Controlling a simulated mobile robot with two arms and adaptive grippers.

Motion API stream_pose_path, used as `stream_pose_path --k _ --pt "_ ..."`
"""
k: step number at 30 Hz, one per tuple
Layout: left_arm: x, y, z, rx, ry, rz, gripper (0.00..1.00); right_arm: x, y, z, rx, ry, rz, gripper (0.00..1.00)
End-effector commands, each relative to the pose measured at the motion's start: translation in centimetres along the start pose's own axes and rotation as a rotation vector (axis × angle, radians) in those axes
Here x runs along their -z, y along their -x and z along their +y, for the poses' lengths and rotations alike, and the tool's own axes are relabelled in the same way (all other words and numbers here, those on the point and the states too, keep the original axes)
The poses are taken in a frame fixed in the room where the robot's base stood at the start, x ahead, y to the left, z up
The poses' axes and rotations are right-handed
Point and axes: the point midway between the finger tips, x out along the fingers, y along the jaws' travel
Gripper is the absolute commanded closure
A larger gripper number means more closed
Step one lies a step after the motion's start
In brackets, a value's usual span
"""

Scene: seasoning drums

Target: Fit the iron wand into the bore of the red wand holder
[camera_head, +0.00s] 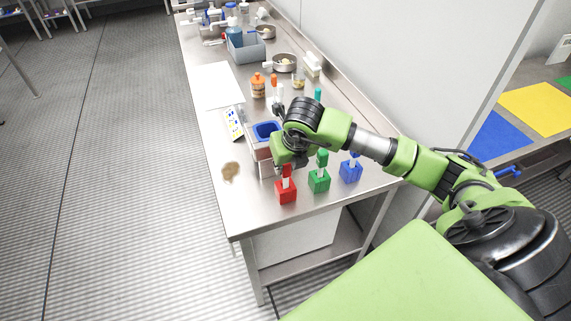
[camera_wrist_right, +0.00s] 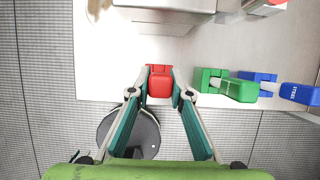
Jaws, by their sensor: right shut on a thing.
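The red wand holder (camera_head: 286,196) is a small red block near the table's front edge. The iron wand (camera_head: 286,170), with a red top and a white label, stands upright over it. The wand's lower end meets the holder in the picture; I cannot see how deep it sits in the bore. My right gripper (camera_wrist_right: 159,86) is shut on the wand's red top (camera_wrist_right: 159,88). In the head view the right gripper (camera_head: 286,164) is above the red holder, partly hidden by its wrist. My left gripper is not in view.
A green holder (camera_head: 319,184) and a blue holder (camera_head: 350,172) stand to the right, each with a matching wand. A brown patch (camera_head: 230,172) lies left. The table's front left corner is bare.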

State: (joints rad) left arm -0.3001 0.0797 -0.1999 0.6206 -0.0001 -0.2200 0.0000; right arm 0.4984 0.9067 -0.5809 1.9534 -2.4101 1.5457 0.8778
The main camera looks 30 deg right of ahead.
Motion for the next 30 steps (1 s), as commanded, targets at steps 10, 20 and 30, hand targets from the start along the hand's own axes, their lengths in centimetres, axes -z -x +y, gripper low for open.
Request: stream_pose_path --k 10,20,30 --pt "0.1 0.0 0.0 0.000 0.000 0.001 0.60 0.0 0.1 0.0 -0.001 0.000 0.000 0.65" --pt "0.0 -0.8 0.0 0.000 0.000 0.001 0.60 0.0 1.4 0.1 -0.002 0.001 -0.007 0.65" --pt "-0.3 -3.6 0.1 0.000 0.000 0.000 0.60 0.2 9.1 -0.4 -0.004 0.001 -0.008 0.65"
